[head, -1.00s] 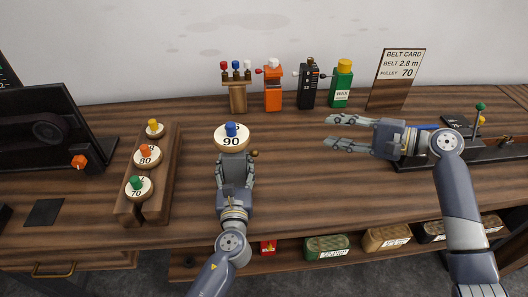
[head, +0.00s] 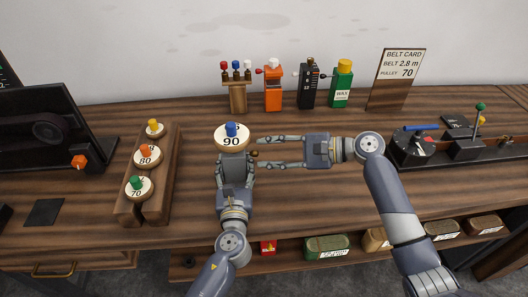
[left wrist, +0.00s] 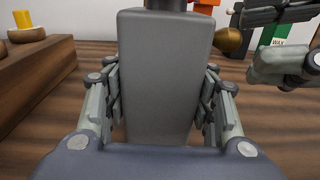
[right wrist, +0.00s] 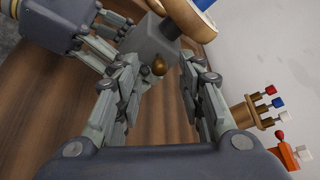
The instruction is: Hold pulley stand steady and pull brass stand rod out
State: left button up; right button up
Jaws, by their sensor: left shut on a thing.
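The pulley stand (head: 237,166) is a grey block standing upright on the bench, with a pale 90 pulley (head: 231,143) with a blue knob on top. My left gripper (head: 236,172) is shut on the stand; in the left wrist view its fingers press both sides of the grey block (left wrist: 165,75). The brass stand rod shows only as a round knob (right wrist: 159,68) on the stand's right side; its shaft is hidden. My right gripper (head: 260,153) is open, its fingertips just right of the stand, on either side of the knob but apart from it.
A wooden rack (head: 165,185) with several pulleys stands at left. A small peg holder (head: 238,97), orange (head: 273,88), black (head: 309,87) and green (head: 341,86) items and the belt card (head: 396,80) stand behind. A black device (head: 420,145) is at right.

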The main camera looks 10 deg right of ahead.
jog(key=shift+x, duration=0.95)
jog(key=shift+c, duration=0.2)
grip_shut()
pick_arm(q)
jog(key=shift+a, duration=0.1)
pick_arm(e)
jog(key=shift+d, duration=1.3)
jog(key=shift+o, duration=0.2)
grip_release()
